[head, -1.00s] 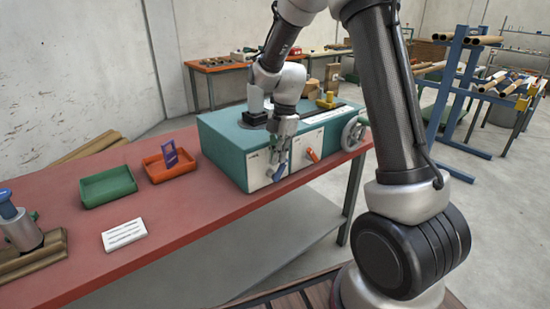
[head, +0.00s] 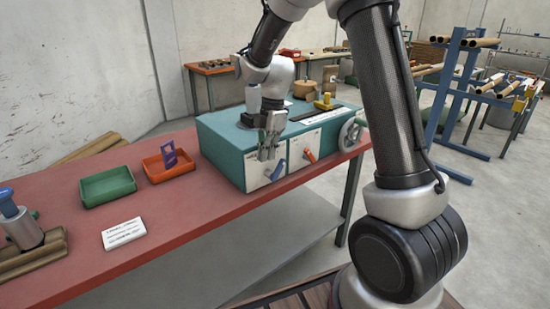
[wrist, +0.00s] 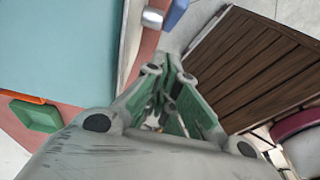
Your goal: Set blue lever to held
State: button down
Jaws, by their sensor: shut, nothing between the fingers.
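The blue lever (head: 278,171) is on the white front panel of the teal winder (head: 226,153), at the left of its front. It slants, with its upper end leaning right in the head view. My gripper (head: 266,157) is shut and empty, just above and left of the lever, with a small apparent gap. Its fingers (wrist: 165,100) hide part of the panel, and I cannot read the panel's markings.
An orange lever (head: 310,156) and a grey handwheel (head: 351,134) are farther right on the winder. A green tray (head: 108,187), an orange tray (head: 166,168) and a white card (head: 123,233) lie on the red table (head: 190,215). The space before the winder is open.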

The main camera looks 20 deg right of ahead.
jog(key=w+d+r, duration=0.1)
jog(key=d+r, duration=0.2)
jog(key=r, duration=0.6)
jog(key=shift+d, duration=0.25)
jog(key=s+d+r+m+t, duration=0.1)
jog(key=s+d+r+m, duration=0.1)
jog(key=s+m, duration=0.5)
jog(key=s+d+r+m+t+h, duration=0.1)
jog(key=s+d+r+m+t, duration=0.1)
jog(key=s+m, duration=0.5)
jog(key=s+d+r+m+t, duration=0.2)
jog(key=s+d+m, duration=0.2)
jog(key=s, duration=1)
jog(key=m, duration=0.3)
jog(key=shift+s+r+m+h, duration=0.2)
jog(key=shift+r+m+h, duration=0.1)
jog(key=shift+r+h, duration=0.1)
